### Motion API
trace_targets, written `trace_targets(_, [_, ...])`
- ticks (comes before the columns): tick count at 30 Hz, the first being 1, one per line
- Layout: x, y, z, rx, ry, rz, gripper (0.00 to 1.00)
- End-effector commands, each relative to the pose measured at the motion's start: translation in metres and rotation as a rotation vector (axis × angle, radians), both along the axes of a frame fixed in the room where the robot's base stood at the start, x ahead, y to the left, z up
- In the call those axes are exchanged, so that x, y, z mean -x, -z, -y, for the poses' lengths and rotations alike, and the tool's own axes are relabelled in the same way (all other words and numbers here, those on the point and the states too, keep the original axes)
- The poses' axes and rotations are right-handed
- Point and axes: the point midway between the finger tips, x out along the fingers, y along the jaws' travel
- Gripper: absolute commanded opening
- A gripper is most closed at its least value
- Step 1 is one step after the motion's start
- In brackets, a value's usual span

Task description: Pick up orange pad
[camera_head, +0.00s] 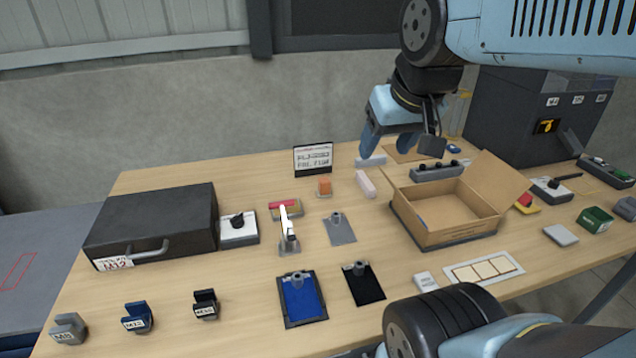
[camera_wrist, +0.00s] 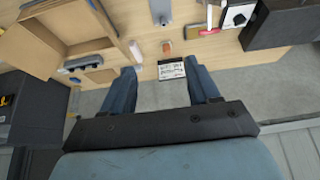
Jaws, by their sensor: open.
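A small orange pad (camera_head: 324,185) stands on the table just in front of the black-framed sign, near the middle of the back half. It also shows as a small orange-brown block (camera_wrist: 166,48) in the wrist view, beyond the gap between my fingers and close to the sign. My gripper (camera_head: 390,148) is open and empty. It hangs in the air over the back of the table, to the right of the pad and apart from it. Both blue fingers (camera_wrist: 160,78) show in the wrist view with nothing between them.
The sign (camera_head: 313,158) stands directly behind the pad. A dark case (camera_head: 150,222) sits far left.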

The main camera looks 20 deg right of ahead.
Motion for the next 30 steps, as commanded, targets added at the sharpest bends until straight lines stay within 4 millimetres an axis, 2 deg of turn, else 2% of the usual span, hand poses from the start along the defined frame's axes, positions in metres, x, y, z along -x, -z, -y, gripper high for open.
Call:
trace_targets(5, [-0.028,-0.002,-0.003,-0.008,-0.003,-0.044,0.66])
trace_targets(17, [-0.117,0.007,-0.002,-0.021,-0.005,-0.169,0.66])
trace_targets(23, [-0.163,0.023,-0.001,-0.023,-0.005,-0.231,0.66])
trace_targets(30, [-0.217,0.052,-0.001,-0.023,-0.002,-0.304,0.66])
